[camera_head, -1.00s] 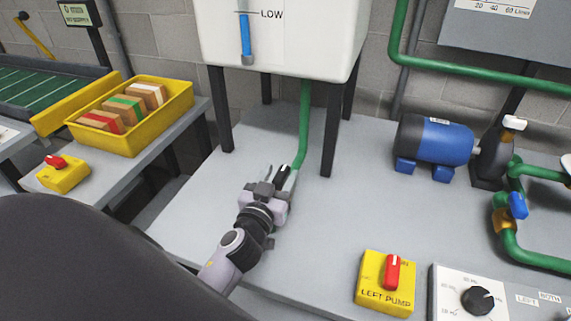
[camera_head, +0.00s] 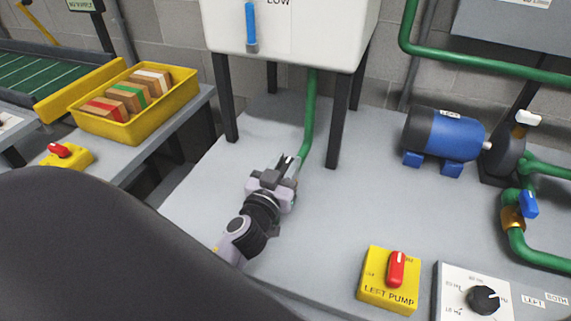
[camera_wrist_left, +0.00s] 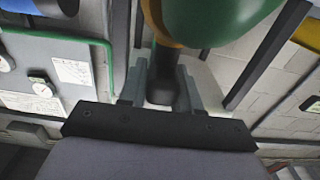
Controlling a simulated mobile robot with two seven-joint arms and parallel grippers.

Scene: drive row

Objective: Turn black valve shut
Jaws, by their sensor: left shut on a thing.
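The black valve handle (camera_wrist_left: 162,86) lies between the two grey fingers of my left gripper (camera_wrist_left: 162,92) in the left wrist view. A brass valve body (camera_wrist_left: 154,22) and a green pipe (camera_wrist_left: 215,18) show just beyond it. In the head view my left gripper (camera_head: 287,165) is at the lower end of the green pipe (camera_head: 309,115) under the white tank (camera_head: 300,32). It is shut on the black handle, which the gripper mostly hides there. My right gripper is not in view.
Dark tank legs (camera_head: 344,120) stand behind and beside the gripper. A yellow LEFT PUMP switch box (camera_head: 375,290), a dial panel (camera_head: 450,290), a blue motor (camera_head: 442,137) and a blue valve handle (camera_head: 529,204) are to the right. The grey bench between is clear.

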